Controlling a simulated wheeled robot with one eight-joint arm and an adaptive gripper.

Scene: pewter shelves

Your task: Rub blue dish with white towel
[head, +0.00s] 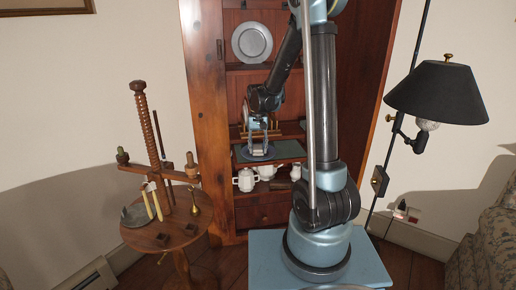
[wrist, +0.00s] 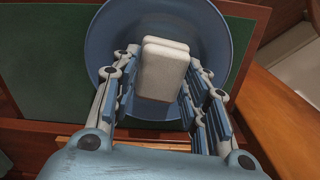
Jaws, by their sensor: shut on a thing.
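The blue dish (wrist: 101,45) lies on a green-topped shelf board and fills much of the upper middle of the wrist view. In the head view the dish (head: 243,154) sits on the cabinet shelf below my gripper (head: 258,145). The white towel (wrist: 163,72) is a small folded block between the fingers of my gripper (wrist: 160,88). The gripper is shut on it. The towel is over the inside of the dish and hides part of it. I cannot tell whether the towel touches the dish.
The green shelf surface (head: 290,150) extends right of the dish. White teapots (head: 245,181) stand on the shelf below, and a pewter plate (head: 252,42) stands above. The cabinet's wooden side (head: 207,90) bounds the left. A round table (head: 165,232) and a black lamp (head: 437,92) stand outside.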

